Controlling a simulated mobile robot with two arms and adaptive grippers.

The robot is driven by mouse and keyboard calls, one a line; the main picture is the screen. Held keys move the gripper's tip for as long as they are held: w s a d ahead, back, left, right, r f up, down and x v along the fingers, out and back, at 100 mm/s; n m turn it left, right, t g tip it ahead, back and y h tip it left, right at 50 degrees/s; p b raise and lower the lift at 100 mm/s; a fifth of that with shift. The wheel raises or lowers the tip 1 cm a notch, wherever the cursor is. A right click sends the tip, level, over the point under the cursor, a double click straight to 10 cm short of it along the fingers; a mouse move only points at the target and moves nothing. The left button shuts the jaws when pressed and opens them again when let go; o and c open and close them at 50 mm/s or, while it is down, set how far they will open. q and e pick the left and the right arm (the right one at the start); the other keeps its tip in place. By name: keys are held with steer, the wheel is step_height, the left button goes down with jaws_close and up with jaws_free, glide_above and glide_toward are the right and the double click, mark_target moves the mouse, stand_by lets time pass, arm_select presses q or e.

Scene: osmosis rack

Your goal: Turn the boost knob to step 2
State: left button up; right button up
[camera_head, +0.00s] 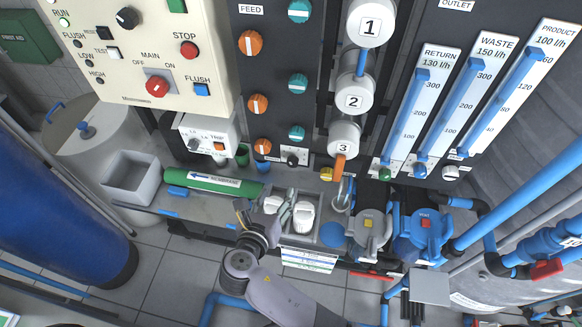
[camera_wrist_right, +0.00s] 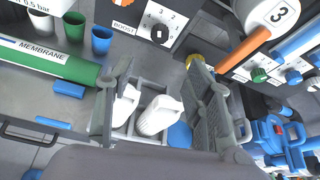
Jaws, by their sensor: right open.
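The boost knob (camera_wrist_right: 160,33) is a small black dial on a light plate with step numbers around it, beside a BOOST label, at the top of the right wrist view. In the head view the knob (camera_head: 292,159) is small, below the orange and teal valve knobs. Its pointer setting is too small to tell surely. My right gripper (camera_head: 264,209) is open and empty, below the knob and apart from it. In the right wrist view its fingers (camera_wrist_right: 158,72) are spread, with the knob beyond the gap between them. My left gripper is not in view.
A grey caddy (camera_head: 318,238) with white bottles (camera_head: 303,216) lies beneath the gripper. A green membrane tube (camera_head: 212,181) is to its left, with cups near the panel. Grey and blue housings (camera_head: 371,232) stand right. A numbered canister (camera_head: 345,140) with an orange handle hangs right of the knob.

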mark_target(292, 165)
steer(key=b+x, duration=0.5)
steer(key=x, duration=0.2)
steer(key=b+x, duration=0.5)
steer(key=x, duration=0.2)
steer(key=shift+s+a+f+b, duration=0.1)
steer(key=shift+f+b, duration=0.1)
steer(key=shift+b, duration=0.15)
steer(key=shift+w+b, duration=0.45)
steer(key=shift+w, duration=0.15)
steer(key=shift+c, duration=0.4)
jaws_close()
